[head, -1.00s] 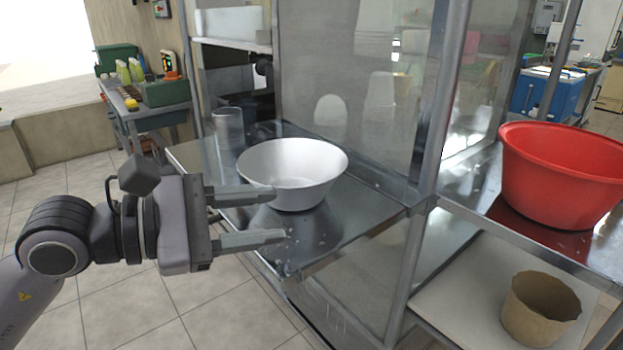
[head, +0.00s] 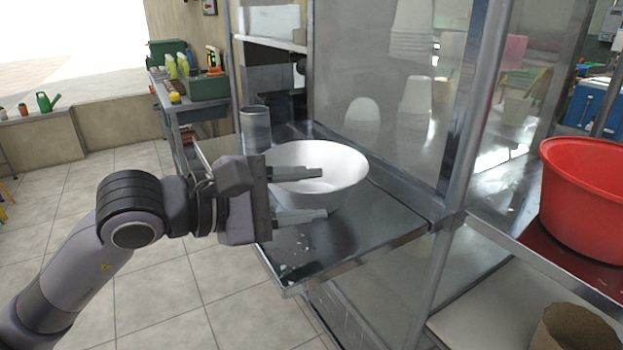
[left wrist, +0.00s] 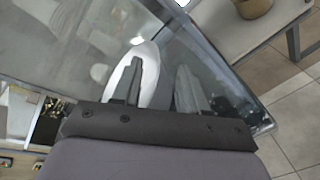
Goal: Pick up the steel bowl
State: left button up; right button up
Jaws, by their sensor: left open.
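The steel bowl (head: 348,178), pale and shiny, stands upright on the metal shelf (head: 370,232). My left gripper (head: 322,192) is open, its two fingers pointing right and overlapping the near side of the bowl in the head view. The upper finger lies across the bowl's opening in the picture, the lower one across its base. In the left wrist view the bowl (left wrist: 148,52) is partly hidden behind the left finger, and part of its wall shows between the fingers. I cannot tell whether either finger touches it. My right gripper is not in view.
A metal cylinder (head: 256,130) stands behind the bowl on the left. A steel post (head: 462,150) and a clear panel (head: 385,90) stand behind and to the right. A red tub (head: 590,200) sits on the right-hand shelf. The shelf's front corner is clear.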

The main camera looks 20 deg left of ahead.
aim_at(327, 193)
pick_arm(q)
jog(key=shift+p+x, duration=0.3)
jog(key=shift+x, duration=1.65)
grip_shut()
jog(key=shift+r, duration=0.1)
